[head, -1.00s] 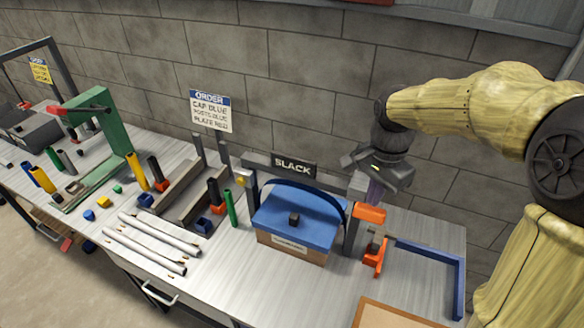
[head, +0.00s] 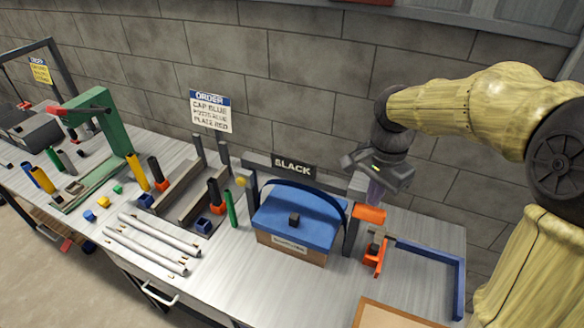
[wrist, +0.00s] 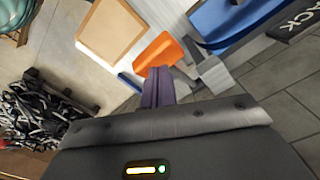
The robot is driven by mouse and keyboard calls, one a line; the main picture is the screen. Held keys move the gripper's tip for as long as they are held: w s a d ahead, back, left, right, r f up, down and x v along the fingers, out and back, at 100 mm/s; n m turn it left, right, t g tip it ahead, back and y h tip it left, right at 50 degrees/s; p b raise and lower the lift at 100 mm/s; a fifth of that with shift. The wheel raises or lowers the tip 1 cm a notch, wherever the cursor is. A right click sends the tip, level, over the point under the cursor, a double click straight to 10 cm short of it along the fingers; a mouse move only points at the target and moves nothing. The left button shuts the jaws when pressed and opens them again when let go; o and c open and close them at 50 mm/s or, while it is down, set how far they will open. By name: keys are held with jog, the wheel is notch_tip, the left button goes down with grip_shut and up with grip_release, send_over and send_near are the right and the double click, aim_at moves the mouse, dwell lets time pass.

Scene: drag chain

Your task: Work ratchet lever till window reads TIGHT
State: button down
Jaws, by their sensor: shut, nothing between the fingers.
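The window (head: 294,167) on the bar behind the blue-topped box reads SLACK. The box (head: 290,246) sits under a dark strap (head: 318,191) that arches over its blue top. The orange ratchet lever (head: 369,214) is at the right post, and it also shows in the wrist view (wrist: 160,52). My gripper (head: 374,196) is shut and empty, pointing down just above and behind the lever. In the wrist view its purple fingers (wrist: 158,88) are together beside the lever's near end; I cannot tell if they touch it.
An orange clamp (head: 375,258) and a blue angled rail (head: 440,262) lie right of the box. A brown board (head: 392,315) is at the front edge. White tubes (head: 150,244), coloured posts and a green press (head: 108,135) fill the left. The wall stands close behind.

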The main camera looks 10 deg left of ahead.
aim_at(370, 211)
jog(key=shift+f, duration=0.1)
dwell(0.4)
jog(key=shift+f+b, duration=1.1)
jog(key=shift+f, duration=0.45)
jog(key=shift+s+a+f+b, duration=0.1)
jog(key=shift+s+f+b, duration=0.2)
jog(key=shift+f+b, duration=0.3)
jog(key=shift+s+a+f+b, duration=0.1)
jog(key=shift+s+f+b, duration=0.15)
jog(key=shift+f+b, duration=0.3)
